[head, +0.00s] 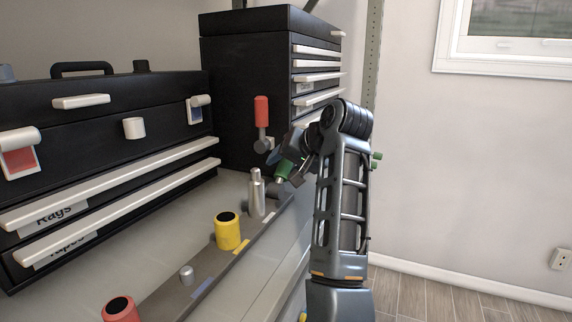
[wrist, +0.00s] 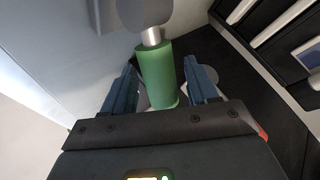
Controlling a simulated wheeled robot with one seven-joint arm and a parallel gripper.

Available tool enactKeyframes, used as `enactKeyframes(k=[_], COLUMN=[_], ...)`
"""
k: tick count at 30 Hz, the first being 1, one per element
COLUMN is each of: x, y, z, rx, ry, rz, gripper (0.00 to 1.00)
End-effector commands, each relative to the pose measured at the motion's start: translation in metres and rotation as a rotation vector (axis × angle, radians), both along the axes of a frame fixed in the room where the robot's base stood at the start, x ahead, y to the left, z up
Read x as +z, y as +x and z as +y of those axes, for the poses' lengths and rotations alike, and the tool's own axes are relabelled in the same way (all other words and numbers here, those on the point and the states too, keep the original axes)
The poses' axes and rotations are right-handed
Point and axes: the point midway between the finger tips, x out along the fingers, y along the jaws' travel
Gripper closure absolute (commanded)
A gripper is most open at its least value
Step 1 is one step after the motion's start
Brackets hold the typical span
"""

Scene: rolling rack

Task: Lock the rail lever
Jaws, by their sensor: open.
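In the wrist view a green cylindrical handle (wrist: 158,75) sits between the two blue fingers of my gripper (wrist: 160,72). A short metal shank joins it to a grey rounded part at the top. The fingers are open, with gaps visible beside the handle. In the head view a green piece (head: 285,168) with a pale tip shows beside my gripper (head: 291,160), which the arm partly hides. A red-handled lever (head: 261,112) stands upright on a grey round pivot, left of my gripper. I cannot tell which lever is the rail lever.
A grey rail (head: 207,284) on the shelf carries a yellow cup (head: 228,231), a red cup (head: 120,309), a small peg (head: 187,274) and a silver cylinder (head: 256,194). Black drawer cases (head: 240,100) stand behind. Open floor (head: 430,297) lies to the right.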

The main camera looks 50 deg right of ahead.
Motion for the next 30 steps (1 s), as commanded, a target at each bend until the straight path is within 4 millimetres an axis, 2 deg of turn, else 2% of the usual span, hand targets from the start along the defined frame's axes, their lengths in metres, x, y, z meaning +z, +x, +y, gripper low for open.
enactKeyframes(k=[7, 25, 30], x=[-0.0004, -0.0004, -0.0005], y=[0.0008, 0.0006, 0.0005], z=[0.0, 0.0, 0.0], rx=[0.0, 0.0, 0.0], ry=[0.0, 0.0, 0.0], rz=[0.0, 0.0, 0.0], gripper=[0.42, 0.99, 1.0])
